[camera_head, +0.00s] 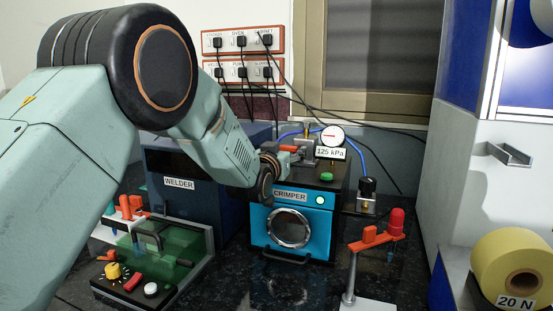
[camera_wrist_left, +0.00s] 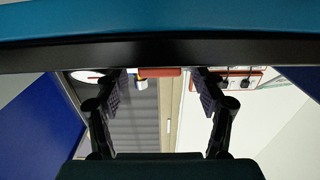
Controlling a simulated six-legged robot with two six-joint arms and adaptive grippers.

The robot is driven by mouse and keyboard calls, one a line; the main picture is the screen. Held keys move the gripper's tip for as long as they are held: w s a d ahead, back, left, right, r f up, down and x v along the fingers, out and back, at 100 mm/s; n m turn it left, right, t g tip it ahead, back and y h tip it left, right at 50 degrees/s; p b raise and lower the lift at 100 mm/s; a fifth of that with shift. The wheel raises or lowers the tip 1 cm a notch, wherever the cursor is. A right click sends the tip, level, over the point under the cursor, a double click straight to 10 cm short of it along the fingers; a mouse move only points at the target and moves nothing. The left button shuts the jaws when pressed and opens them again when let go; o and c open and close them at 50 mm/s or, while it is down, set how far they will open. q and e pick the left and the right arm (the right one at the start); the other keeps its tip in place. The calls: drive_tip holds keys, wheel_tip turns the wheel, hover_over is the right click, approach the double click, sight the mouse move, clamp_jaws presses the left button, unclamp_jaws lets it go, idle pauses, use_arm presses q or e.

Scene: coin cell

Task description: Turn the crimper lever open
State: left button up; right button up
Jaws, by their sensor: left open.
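The crimper (camera_head: 272,218) is a box with a bright blue front, a round window and a black top. A red lever (camera_head: 288,148) sits on the valve (camera_head: 306,148) on its top. My left gripper (camera_head: 268,172) is at the top left edge of the crimper, close to the lever and partly hiding it. In the upside-down left wrist view, my left gripper (camera_wrist_left: 160,85) is open and empty. The red lever (camera_wrist_left: 160,72) shows between its two spread fingers, seemingly touching neither. My right gripper is not in view.
A gauge (camera_head: 333,136) with a "125 kPa" label stands right of the valve. The welder (camera_head: 180,165) is left of the crimper. A red-headed stand (camera_head: 370,240) is at the front right. Blue tubing and black cables run behind. A yellow roll (camera_head: 490,262) is far right.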

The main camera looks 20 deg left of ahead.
use_arm(q)
drive_tip(key=s, duration=1)
drive_tip(key=shift+s, duration=0.35)
drive_tip(key=shift+a+r, duration=0.1)
